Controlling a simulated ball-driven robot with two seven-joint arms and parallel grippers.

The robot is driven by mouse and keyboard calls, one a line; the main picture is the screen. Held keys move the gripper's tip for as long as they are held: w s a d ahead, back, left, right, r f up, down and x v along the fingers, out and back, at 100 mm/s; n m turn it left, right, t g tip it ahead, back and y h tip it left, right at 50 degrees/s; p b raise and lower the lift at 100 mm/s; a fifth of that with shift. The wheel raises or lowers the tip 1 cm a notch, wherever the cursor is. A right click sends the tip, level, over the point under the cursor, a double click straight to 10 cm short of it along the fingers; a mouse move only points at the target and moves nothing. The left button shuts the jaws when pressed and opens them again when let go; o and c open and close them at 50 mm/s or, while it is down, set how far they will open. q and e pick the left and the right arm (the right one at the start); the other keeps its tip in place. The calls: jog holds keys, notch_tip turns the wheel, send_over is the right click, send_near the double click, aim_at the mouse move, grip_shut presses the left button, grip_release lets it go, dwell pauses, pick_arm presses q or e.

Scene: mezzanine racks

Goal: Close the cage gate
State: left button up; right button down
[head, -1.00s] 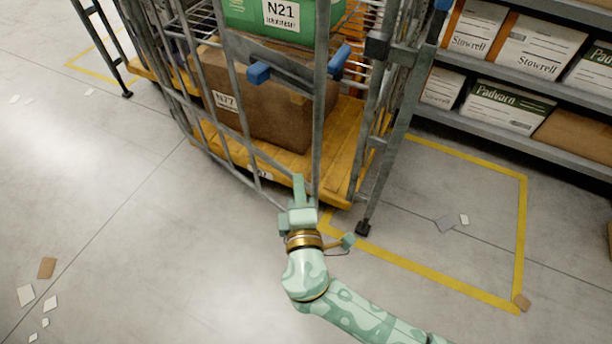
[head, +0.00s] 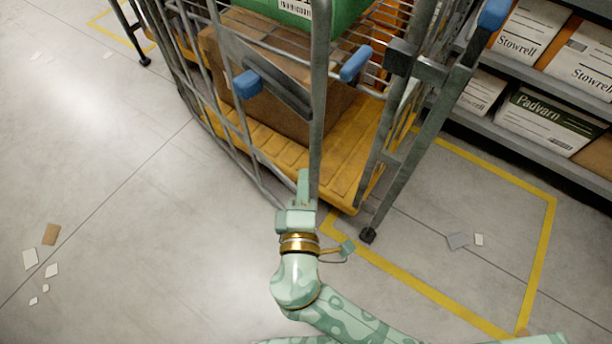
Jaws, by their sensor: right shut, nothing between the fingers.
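The cage gate (head: 318,110) is a grey barred panel on the front of a roll cage. Its free upright stands apart from the cage's right corner post (head: 415,135), with a gap between them, so the gate is partly open. A dark plate with a blue grip (head: 247,83) is on the gate, and another blue grip (head: 355,64) is beside the upright. A dark latch block (head: 402,57) is on the right post. My right gripper (head: 304,180) is shut and empty, at the lower end of the gate's upright; I cannot tell if it touches. My left gripper is out of view.
The cage has a yellow base (head: 345,150) carrying a brown carton (head: 275,75) and a green crate (head: 350,20). Shelving with boxes (head: 545,120) stands at the right. Yellow tape (head: 545,240) marks the floor. Paper scraps lie at the left; the floor there is otherwise open.

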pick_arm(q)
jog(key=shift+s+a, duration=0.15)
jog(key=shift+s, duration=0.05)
